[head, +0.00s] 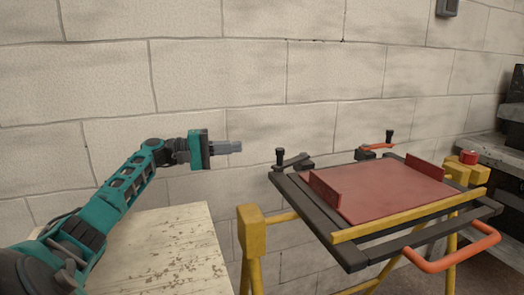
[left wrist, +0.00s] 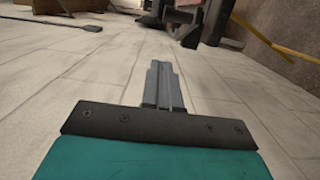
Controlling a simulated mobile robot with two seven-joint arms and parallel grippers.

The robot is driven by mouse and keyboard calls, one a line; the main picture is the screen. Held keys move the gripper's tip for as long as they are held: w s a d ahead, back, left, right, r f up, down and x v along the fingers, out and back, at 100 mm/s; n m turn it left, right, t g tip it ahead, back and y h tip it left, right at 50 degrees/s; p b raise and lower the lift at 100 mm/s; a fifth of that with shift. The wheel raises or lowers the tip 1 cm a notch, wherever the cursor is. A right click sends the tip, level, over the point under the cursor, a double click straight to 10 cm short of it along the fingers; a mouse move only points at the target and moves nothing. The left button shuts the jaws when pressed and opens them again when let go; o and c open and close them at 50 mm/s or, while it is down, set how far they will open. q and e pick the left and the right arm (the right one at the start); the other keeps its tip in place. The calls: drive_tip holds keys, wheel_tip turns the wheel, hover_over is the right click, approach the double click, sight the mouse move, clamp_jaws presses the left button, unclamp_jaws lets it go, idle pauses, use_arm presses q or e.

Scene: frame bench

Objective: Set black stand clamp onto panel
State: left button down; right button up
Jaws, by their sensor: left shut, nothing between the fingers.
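The red panel (head: 390,188) lies on a dark frame (head: 345,255) at the right of the head view, with raised red strips at two sides. A black clamp (head: 292,161) with an upright knob sits at the frame's back left corner. I cannot tell whether it touches the panel. My left gripper (head: 238,147) is shut and empty, level, left of the black clamp and apart from it. Its closed grey fingers also show in the left wrist view (left wrist: 163,70). Dark parts (left wrist: 190,25) lie beyond them there, too unclear to name. My right gripper is not in view.
A yellow bar (head: 410,216) crosses the front, and an orange handle (head: 455,262) juts out. Yellow trestles (head: 250,232) carry the frame. A worn pale table (head: 175,245) stands left; a block wall (head: 220,75) is behind.

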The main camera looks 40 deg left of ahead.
use_arm(q)
drive_tip(key=w+d, duration=0.4)
drive_tip(key=d, duration=0.2)
drive_tip(key=shift+w+d, duration=0.35)
drive_tip(key=shift+w, duration=0.05)
